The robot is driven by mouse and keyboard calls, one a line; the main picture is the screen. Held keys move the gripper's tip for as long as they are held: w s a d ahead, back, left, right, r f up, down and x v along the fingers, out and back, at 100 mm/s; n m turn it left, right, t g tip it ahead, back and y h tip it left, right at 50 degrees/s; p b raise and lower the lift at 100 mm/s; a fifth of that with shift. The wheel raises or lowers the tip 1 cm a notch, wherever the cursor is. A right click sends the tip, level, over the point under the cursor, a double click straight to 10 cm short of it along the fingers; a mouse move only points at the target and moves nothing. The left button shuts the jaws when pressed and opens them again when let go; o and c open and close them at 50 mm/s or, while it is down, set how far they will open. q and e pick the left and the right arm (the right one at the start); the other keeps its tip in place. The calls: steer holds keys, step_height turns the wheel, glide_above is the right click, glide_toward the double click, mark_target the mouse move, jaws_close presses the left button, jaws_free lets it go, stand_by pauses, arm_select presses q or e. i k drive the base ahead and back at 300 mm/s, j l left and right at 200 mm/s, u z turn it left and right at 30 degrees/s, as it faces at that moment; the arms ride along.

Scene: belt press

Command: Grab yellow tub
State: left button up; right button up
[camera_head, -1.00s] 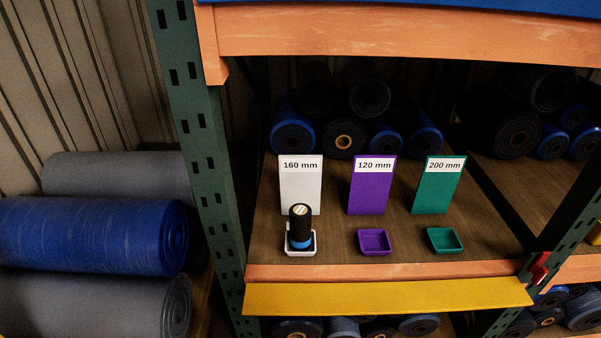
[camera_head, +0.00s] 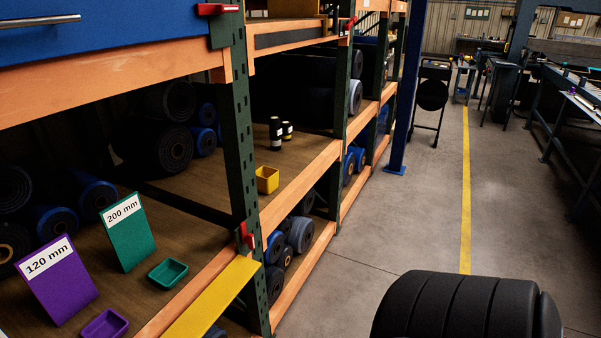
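The yellow tub (camera_head: 267,180) is a small open square container. It stands on the wooden shelf deck of the rack bay right of the green upright, near the front orange beam. It looks upright, and I see nothing sticking out of it. Two dark bottle-like items with pale bands (camera_head: 276,134) stand behind it on the same shelf. Neither of my grippers shows in the head view.
A green upright (camera_head: 240,150) with a red clip separates the tub's bay from the bay holding the 120 mm sign (camera_head: 57,279), 200 mm sign (camera_head: 128,232) and green tray (camera_head: 168,273). The aisle floor (camera_head: 425,215) beyond is clear.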

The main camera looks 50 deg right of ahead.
mark_target(266, 181)
steer(key=z, duration=1.45)
steer(key=i+z, duration=0.25)
steer(key=z, duration=0.15)
